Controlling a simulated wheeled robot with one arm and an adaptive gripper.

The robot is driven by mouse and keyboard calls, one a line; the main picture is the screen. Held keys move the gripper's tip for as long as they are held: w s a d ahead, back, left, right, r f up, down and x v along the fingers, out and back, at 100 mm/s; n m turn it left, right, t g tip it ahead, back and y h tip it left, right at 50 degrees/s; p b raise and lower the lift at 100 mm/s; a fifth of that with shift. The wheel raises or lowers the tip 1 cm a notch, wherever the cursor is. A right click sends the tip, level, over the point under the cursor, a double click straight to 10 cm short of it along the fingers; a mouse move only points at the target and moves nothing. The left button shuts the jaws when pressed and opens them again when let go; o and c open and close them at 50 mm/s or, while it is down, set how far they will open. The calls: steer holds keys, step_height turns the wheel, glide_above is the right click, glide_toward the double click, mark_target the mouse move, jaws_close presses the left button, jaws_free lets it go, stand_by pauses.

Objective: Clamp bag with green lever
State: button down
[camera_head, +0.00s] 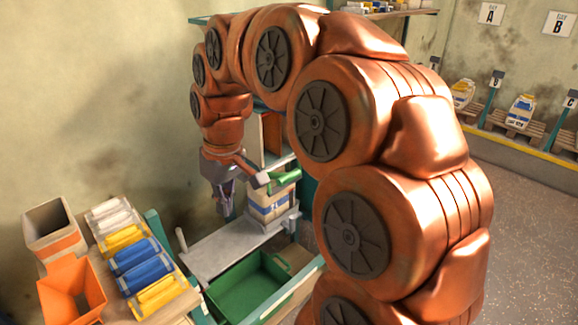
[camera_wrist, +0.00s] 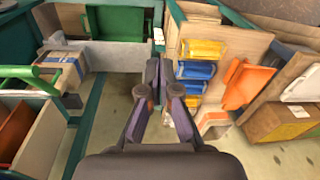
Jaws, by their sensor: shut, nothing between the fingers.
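The bag (camera_head: 268,208) is a tan pack with blue and yellow marks. It stands upright on the grey bench at the base of the elevator frame; in the wrist view it shows at the left (camera_wrist: 68,65). The green lever (camera_head: 285,181) is at the top of the bag, in front of the frame; in the wrist view its green bar (camera_wrist: 30,76) lies at the left edge. Whether the lever presses on the bag cannot be told. My gripper (camera_head: 224,200) points down, left of the bag and apart from it. Its fingertips (camera_wrist: 157,70) are together and empty.
The grey bench (camera_head: 205,254) and a green tray (camera_head: 248,285) lie in front of the bag. White, yellow and blue packs (camera_head: 140,262) and an orange bin (camera_head: 72,292) are at the left. Green posts and an orange-sided compartment (camera_head: 271,135) stand by the bag.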

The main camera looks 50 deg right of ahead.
steer(key=w+d+r+t, duration=0.1)
steer(key=w+d, duration=0.2)
steer(key=d, duration=0.3)
steer(key=w+d+r, duration=0.2)
steer(key=w+d, duration=0.1)
steer(key=d, duration=0.2)
steer(key=m+t+h+p, duration=0.1)
steer(key=m+p, duration=0.1)
steer(key=p, duration=0.2)
glide_above(290, 174)
steer(key=x, duration=0.3)
steer(key=s+x, duration=0.1)
steer(key=x, duration=0.2)
steer(key=s+x, duration=0.1)
steer(key=x, duration=0.3)
steer(key=shift+s+a+f, duration=0.1)
steer(key=shift+f, duration=0.25)
steer(key=shift+s+p+x, duration=0.25)
steer(key=shift+p+x, duration=0.15)
steer(key=shift+x, duration=0.6)
steer(key=shift+f, duration=0.1)
steer(key=shift+f, duration=0.1)
